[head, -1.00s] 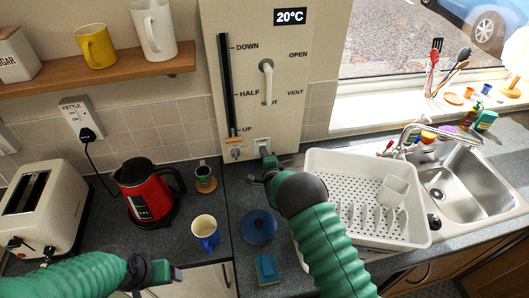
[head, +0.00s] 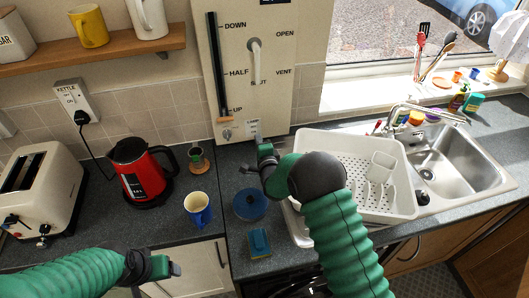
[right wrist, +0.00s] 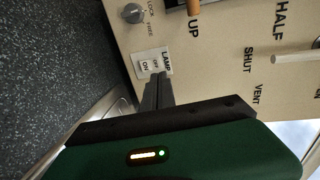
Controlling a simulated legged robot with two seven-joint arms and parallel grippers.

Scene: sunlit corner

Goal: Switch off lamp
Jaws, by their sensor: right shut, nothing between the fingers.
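The lamp switch (right wrist: 152,66) is a small white plate marked LAMP, OFF and ON, low on the beige panel. In the head view the switch (head: 253,128) sits just above my right gripper (head: 264,148). The right gripper's dark fingers (right wrist: 156,92) are shut and empty, pointing at the switch plate and overlapping its lower edge in the wrist view; I cannot tell whether they touch it. The lamp (head: 508,42), with a pale shade and wooden base, stands on the windowsill at right. My left gripper (head: 172,268) is low at left, its jaws unclear.
A slider (head: 219,70) and a white handle (head: 254,48) are on the panel above.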

